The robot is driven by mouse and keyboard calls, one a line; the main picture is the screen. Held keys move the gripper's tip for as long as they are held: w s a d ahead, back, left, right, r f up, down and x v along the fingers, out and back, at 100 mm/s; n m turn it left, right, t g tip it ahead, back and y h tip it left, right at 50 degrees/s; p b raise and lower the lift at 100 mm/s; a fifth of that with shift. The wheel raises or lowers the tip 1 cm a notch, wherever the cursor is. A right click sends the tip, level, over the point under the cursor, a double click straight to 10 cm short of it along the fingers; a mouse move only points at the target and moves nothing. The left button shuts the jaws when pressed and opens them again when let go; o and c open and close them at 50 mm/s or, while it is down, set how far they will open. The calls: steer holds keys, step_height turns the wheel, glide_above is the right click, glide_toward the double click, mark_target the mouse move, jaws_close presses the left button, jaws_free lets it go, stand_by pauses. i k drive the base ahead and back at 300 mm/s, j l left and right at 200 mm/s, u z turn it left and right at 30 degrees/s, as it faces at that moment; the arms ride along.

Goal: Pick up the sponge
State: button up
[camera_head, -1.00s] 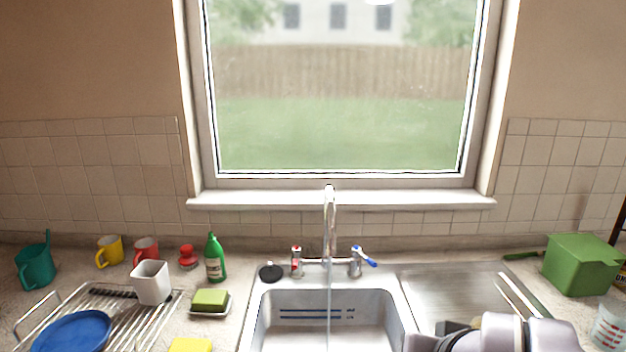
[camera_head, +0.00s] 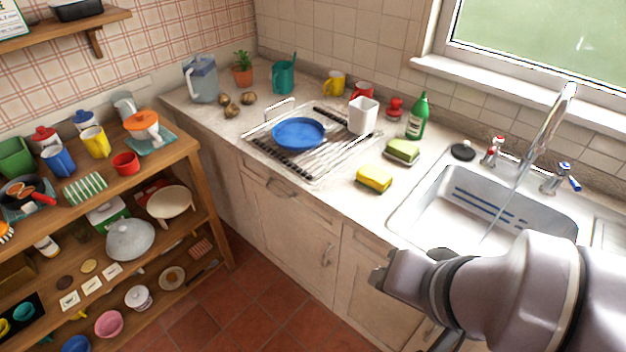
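A yellow sponge (camera_head: 374,178) lies flat on the countertop, between the dish rack and the sink, near the counter's front edge. Just behind it, a green block (camera_head: 403,149) rests on a small pale dish; I cannot tell whether it is soap or another sponge. My arm shows at the bottom right, in front of the sink and well apart from the yellow sponge. I cannot make out my gripper's fingers in this view. Nothing touches the yellow sponge.
The sink (camera_head: 408,212) with running water is right of the sponge. A wire dish rack (camera_head: 330,160) holding a blue plate (camera_head: 298,133) and a white cup (camera_head: 362,116) stands left. A green bottle (camera_head: 417,117) stands behind. Wooden shelves (camera_head: 205,190) full of items are at left.

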mark_target(373, 178)
steer(key=l+z, duration=0.15)
steer(key=z, duration=1.15)
steer(key=u, duration=1.4)
steer(key=i+j+z, duration=0.75)
steer(key=i+j, duration=0.25)
steer(key=j, duration=0.15)
